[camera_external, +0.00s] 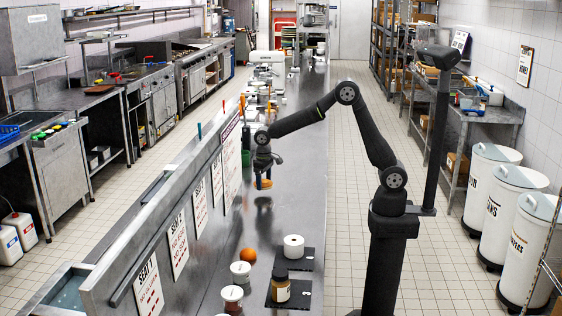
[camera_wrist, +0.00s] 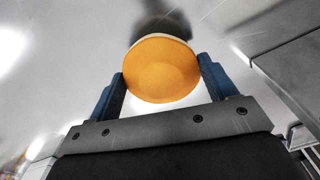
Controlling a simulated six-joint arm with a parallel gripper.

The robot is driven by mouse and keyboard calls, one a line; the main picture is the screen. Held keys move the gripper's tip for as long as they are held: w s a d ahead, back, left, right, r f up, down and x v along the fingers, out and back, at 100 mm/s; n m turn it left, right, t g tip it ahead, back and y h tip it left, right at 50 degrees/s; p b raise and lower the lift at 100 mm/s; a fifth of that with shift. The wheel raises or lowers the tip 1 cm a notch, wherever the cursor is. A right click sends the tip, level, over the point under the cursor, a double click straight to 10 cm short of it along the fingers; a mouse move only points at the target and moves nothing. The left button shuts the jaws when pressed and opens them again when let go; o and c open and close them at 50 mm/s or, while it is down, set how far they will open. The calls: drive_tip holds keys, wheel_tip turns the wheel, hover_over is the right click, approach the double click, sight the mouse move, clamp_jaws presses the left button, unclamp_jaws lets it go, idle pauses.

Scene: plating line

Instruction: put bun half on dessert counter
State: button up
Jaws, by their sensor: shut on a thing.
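The bun half (camera_wrist: 162,70) shows as a round orange-brown disc with a pale rim in the wrist view. My gripper (camera_wrist: 162,80) is shut on it, with one blue finger on each side. In the external view my gripper (camera_external: 263,182) points down above the steel counter (camera_external: 265,215), and the bun half is a small orange patch between the fingers. The bun half appears to be held above the counter; the exact gap is hard to tell. I cannot tell which part of the counter is the dessert counter.
A raised panel with signs (camera_external: 178,245) runs along the counter's left side. Containers and tools stand farther back.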

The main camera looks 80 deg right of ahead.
drive_tip(key=s+a+r+n, duration=0.4)
drive_tip(key=s+a, duration=0.3)
drive_tip(key=s+a+r+n, duration=0.3)
drive_tip(key=s+a+n, duration=0.1)
drive_tip(key=s+a, duration=0.4)
hover_over(292, 225)
wheel_tip(292, 225, down, 6)
drive_tip(key=shift+w+f, duration=0.1)
drive_tip(key=shift+f, duration=2.05)
drive_tip(key=shift+f, duration=0.1)
drive_tip(key=o, duration=0.5)
drive_tip(key=shift+f, duration=0.1)
drive_tip(key=o, duration=0.4)
drive_tip(key=shift+o, duration=0.2)
